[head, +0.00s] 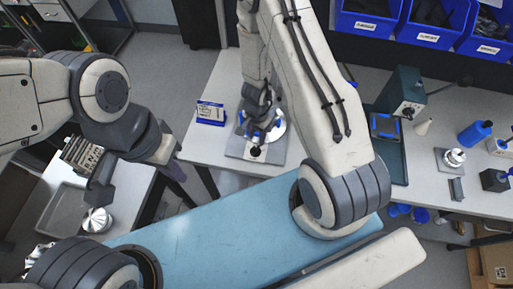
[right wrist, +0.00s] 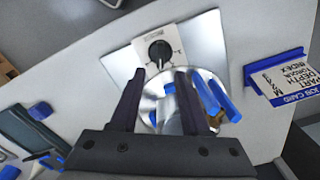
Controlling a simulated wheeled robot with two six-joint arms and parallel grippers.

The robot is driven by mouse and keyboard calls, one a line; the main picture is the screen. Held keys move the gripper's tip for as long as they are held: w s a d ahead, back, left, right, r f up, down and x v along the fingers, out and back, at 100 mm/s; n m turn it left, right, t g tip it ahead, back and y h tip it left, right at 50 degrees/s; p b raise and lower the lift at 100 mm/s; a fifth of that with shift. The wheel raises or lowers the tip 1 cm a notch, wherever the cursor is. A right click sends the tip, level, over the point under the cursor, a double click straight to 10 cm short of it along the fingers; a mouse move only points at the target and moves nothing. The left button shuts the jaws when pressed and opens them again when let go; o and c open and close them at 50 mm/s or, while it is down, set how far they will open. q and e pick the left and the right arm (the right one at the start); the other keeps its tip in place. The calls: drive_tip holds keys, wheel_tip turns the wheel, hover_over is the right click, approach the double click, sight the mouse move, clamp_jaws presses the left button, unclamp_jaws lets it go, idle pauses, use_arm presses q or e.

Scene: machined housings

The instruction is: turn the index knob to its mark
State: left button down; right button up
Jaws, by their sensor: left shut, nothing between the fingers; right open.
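The black index knob (right wrist: 159,53) sits on a pale plate, with small dark marks beside it, in the right wrist view. Its pointer direction is too small to read surely. In the head view the knob (head: 256,151) shows at the front of its grey base plate (head: 236,147). A shiny round metal disc (right wrist: 212,82) with blue parts lies beside it. My right gripper (right wrist: 158,77) is open, its fingers pointing toward the knob with nothing between them; the knob lies just beyond the fingertips. My left gripper (head: 98,193) is shut and empty, far left, away from the knob.
A job card in a blue holder (head: 210,113) stands left of the base plate. A grey tray (head: 62,212) and a round metal part (head: 97,220) lie at left. Blue bins (head: 368,22), a green machine (head: 402,90) and a blue bottle (head: 475,133) stand at right.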

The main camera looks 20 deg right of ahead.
sight(256, 147)
wheel_tip(256, 147, down, 6)
drive_tip(key=b, duration=0.5)
drive_tip(key=shift+f, duration=0.25)
